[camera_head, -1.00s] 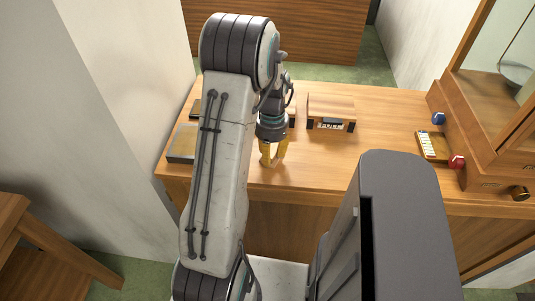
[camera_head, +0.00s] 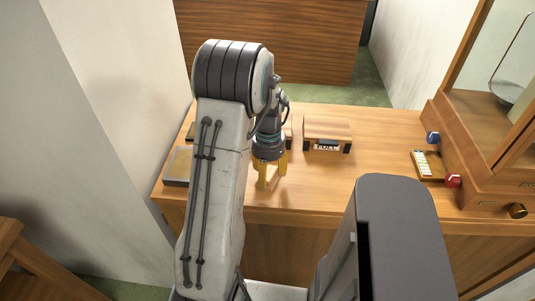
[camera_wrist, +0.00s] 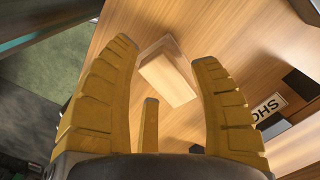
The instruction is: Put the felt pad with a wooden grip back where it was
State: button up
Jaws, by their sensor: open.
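A small pale wooden block (camera_wrist: 168,70), which looks like the pad's wooden grip, rests on the wooden desk top (camera_wrist: 215,40) in the wrist view. I cannot make out any felt under it. My gripper (camera_wrist: 165,68) is open, with its yellow fingers spread on either side of the block in that view. I cannot tell whether they touch it. In the head view my gripper (camera_head: 270,183) hangs over the front left part of the desk (camera_head: 385,180), pointing down. The block is hard to make out there.
A wooden box with a dark-framed letter label (camera_head: 327,130) stands right of my gripper. A flat grey-topped slab (camera_head: 178,166) lies at the left. A small keyed device (camera_head: 428,165) and a glass-fronted wooden case (camera_head: 485,120) stand at the right.

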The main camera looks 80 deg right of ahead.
notch_tip(320, 180, up, 11)
jog(key=b, duration=0.3)
jog(key=shift+d+f, duration=0.15)
jog(key=shift+d, duration=0.1)
jog(key=w+a+r+n+h, duration=0.1)
jog(key=w+a+r+n, duration=0.1)
jog(key=w+a+n, duration=0.55)
jog(key=w+a+r+n+h, duration=0.15)
jog(key=w+a+n, duration=0.25)
jog(key=w+a, duration=0.65)
jog(key=w+a+f+n+t+y, duration=0.1)
jog(key=a+n, duration=0.6)
jog(key=a, duration=0.3)
jog(key=w+a+n+t, duration=0.1)
jog(key=a+n+t, duration=0.1)
jog(key=a+n, duration=0.5)
jog(key=shift+w+a+f+t+y, duration=0.3)
jog(key=shift+w+a+f+y, duration=0.1)
jog(key=shift+a, duration=1.75)
